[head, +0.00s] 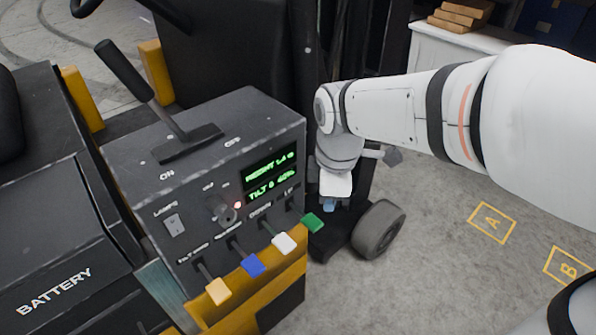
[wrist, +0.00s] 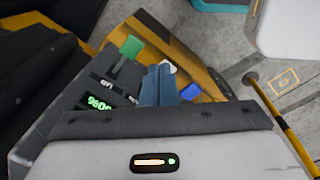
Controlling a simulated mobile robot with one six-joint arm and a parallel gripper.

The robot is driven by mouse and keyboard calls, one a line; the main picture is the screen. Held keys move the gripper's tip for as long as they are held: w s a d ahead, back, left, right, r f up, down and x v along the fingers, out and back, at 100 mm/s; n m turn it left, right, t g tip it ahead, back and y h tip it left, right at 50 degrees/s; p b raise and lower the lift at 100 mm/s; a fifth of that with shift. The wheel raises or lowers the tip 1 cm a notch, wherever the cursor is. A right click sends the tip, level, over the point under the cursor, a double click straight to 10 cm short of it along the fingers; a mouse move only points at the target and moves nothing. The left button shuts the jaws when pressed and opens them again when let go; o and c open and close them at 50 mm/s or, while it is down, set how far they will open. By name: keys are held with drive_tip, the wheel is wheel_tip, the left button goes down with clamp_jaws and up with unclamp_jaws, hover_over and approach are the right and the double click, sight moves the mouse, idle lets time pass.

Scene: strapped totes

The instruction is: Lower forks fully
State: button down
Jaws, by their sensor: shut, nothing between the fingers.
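The dark control box (head: 140,155) in the head view carries a row of levers along its lower front edge. They have yellow (head: 218,291), blue (head: 252,265), white (head: 284,243) and green (head: 313,223) handles. My gripper (head: 330,204) points down beside the right end of the box, near the green handle. In the wrist view its blue-grey fingers (wrist: 160,84) are shut and empty. There the green handle (wrist: 131,47) is left of them, the white handle (wrist: 168,67) just beyond, and the blue handle (wrist: 189,92) to the right. The forks are not in view.
A black lever (head: 124,70) stands on top of the box beside ON and OFF marks. A battery cover (head: 55,290) lies to the left. A wheel (head: 379,229) and open floor with yellow A (head: 491,223) and B markings are to the right.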

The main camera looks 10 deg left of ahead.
sight(284, 243)
drive_tip(key=a+n+p, duration=0.1)
drive_tip(key=a+n, duration=0.8)
drive_tip(key=shift+a+g, duration=0.25)
drive_tip(key=shift+g, duration=0.15)
drive_tip(key=shift+f, duration=0.1)
wheel_tip(284, 243, down, 14)
drive_tip(key=shift+d+p, duration=0.1)
drive_tip(key=shift+p, duration=0.55)
